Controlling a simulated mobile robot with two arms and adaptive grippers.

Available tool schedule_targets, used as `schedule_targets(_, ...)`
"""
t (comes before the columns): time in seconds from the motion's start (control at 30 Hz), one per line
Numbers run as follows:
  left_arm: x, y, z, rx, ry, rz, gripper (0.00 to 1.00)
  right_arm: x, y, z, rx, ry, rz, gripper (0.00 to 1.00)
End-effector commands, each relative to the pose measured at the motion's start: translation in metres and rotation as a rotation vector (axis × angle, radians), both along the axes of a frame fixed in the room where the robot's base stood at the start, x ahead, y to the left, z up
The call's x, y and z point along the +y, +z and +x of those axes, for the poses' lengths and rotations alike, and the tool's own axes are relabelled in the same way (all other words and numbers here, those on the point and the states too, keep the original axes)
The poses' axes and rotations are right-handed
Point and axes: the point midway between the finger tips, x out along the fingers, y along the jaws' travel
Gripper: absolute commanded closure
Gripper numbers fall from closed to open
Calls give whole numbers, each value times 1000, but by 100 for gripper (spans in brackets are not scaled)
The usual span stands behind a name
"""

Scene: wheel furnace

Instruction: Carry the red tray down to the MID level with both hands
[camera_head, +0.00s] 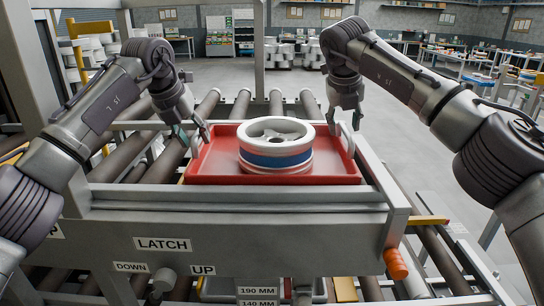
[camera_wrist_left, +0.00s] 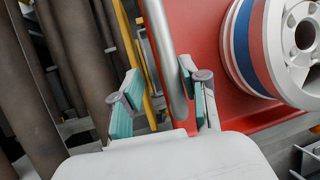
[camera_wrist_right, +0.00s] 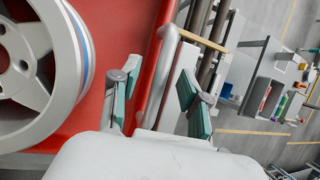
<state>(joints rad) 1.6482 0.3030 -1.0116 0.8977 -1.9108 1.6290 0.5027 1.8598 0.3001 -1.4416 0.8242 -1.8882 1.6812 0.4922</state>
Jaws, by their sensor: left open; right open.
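The red tray (camera_head: 217,165) sits level on the metal lift frame and carries a silver wheel (camera_head: 275,128) with a blue band. It has a grey bar handle at each side. My left gripper (camera_head: 189,137) is open at the left handle; in the left wrist view the handle bar (camera_wrist_left: 165,55) runs between its teal-padded fingers (camera_wrist_left: 160,95). My right gripper (camera_head: 346,120) is open at the right handle; in the right wrist view that bar (camera_wrist_right: 161,80) lies between its fingers (camera_wrist_right: 157,95). Neither gripper is closed on a bar.
The frame's front beam (camera_head: 240,228) bears the labels LATCH, DOWN and UP. An orange knob (camera_head: 396,264) sticks out at its right end. Dark rollers (camera_head: 277,102) lie behind the tray. Plates marked 190 MM and 140 MM (camera_head: 258,291) are below.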

Motion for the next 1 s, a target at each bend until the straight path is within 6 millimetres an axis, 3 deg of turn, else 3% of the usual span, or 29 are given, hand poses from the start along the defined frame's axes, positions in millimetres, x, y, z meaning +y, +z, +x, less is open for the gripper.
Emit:
schedule_targets(0.2,-4,-18,7,1,-1,-1,56,-5,-18,7,1,-1,0,55)
schedule_targets(0.53,-5,-20,8,0,0,0,56,-5,-20,8,0,-1,0,55)
schedule_targets(0.57,-5,-20,8,0,0,0,58,-5,-20,8,0,-1,0,56)
schedule_targets(0.8,-4,-21,8,1,1,1,98,-5,-20,8,0,-1,0,96)
schedule_targets(0.83,-4,-21,8,1,2,0,100,-6,-20,8,0,-2,0,100)
schedule_targets(1.0,-3,-21,9,2,5,0,100,-7,-20,8,-1,-4,0,100)
